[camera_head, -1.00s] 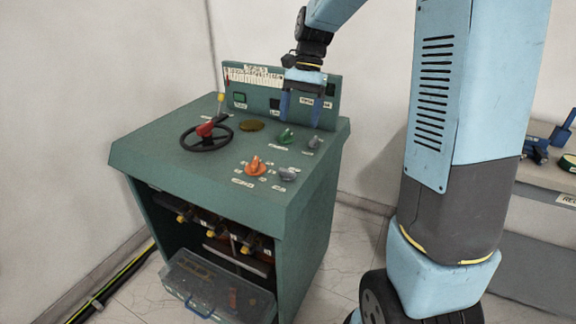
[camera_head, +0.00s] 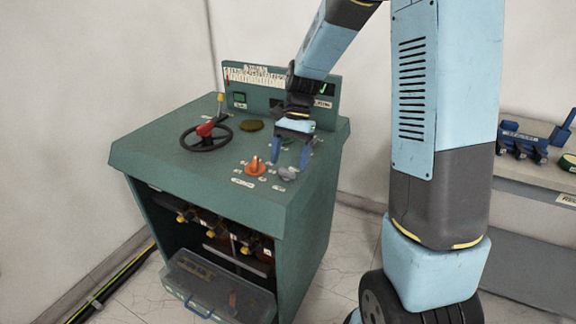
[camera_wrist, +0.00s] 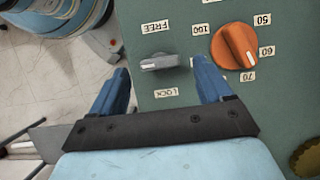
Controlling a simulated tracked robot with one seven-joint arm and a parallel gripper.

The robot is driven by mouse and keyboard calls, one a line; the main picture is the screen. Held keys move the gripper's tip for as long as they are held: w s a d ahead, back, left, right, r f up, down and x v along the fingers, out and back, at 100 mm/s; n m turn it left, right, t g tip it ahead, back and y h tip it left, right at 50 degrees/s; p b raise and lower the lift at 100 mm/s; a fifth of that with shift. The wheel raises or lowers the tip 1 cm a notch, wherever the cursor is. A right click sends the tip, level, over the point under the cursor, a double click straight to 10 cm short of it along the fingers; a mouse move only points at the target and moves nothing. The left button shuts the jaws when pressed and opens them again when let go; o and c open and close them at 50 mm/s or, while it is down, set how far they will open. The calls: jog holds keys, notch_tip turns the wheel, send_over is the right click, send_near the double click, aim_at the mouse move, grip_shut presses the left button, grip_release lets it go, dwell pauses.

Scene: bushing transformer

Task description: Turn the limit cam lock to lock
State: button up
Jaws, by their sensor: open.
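The limit cam lock is a grey knob (camera_wrist: 160,62) with a white mark, between a FREE label (camera_wrist: 155,27) and a LOCK label (camera_wrist: 166,93) in the wrist view. Its bar lies roughly crosswise, with the white mark towards the left. In the head view the knob (camera_head: 288,174) is near the front right of the green desk top. My gripper (camera_head: 290,158) is open above the desk, fingers pointing down just behind the knob. In the wrist view the blue fingertips stand on either side of the knob, with nothing held.
An orange dial (camera_wrist: 235,46) is close beside the right finger. A red-hubbed black handwheel (camera_head: 206,134) and a brass disc (camera_head: 251,125) are farther left and back. The upright panel (camera_head: 250,95) stands at the desk's rear. A clear box (camera_head: 215,290) sits low in front.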

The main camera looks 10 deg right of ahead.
aim_at(287, 174)
jog(key=shift+x, duration=1.2)
jog(key=c, duration=1)
